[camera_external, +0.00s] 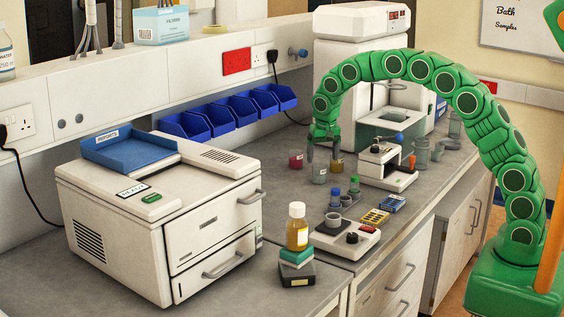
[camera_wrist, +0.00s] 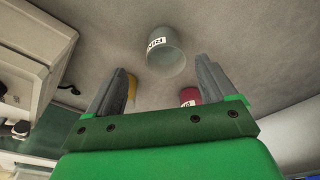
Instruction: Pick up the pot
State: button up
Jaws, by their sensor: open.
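Three small pots stand on the grey bench under my gripper (camera_external: 322,155). A grey pot (camera_external: 319,173) with a label shows in the wrist view (camera_wrist: 166,52), ahead of and between my fingertips. A red pot (camera_external: 296,160) stands to its left and a yellow pot (camera_external: 337,164) to its right in the external view. In the wrist view the red pot (camera_wrist: 189,96) is partly hidden by my right finger and the yellow pot (camera_wrist: 131,90) by my left finger. My gripper (camera_wrist: 162,66) is open, points down and has nothing between its fingers.
A white device (camera_external: 388,168) stands close to the right of the pots. Blue bins (camera_external: 222,112) line the wall behind. A white printer-like machine (camera_external: 160,205), an amber bottle (camera_external: 297,228) on stacked blocks and a small balance (camera_external: 345,238) stand nearer. Bench left of the pots is clear.

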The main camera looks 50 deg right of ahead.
aim_at(319, 172)
notch_tip(319, 172, down, 2)
jog(key=shift+w+f, duration=0.15)
jog(key=shift+w+d+f, duration=0.1)
jog(key=shift+w+f, duration=0.15)
jog(key=shift+f, duration=0.6)
jog(key=shift+w+d+f, duration=0.1)
jog(key=shift+w+f, duration=0.1)
jog(key=shift+f, duration=0.7)
jog(key=shift+w+d+f, duration=0.1)
jog(key=shift+w+f, duration=0.15)
jog(key=shift+f, duration=0.6)
jog(key=c, duration=1.1)
jog(key=shift+r, duration=0.1)
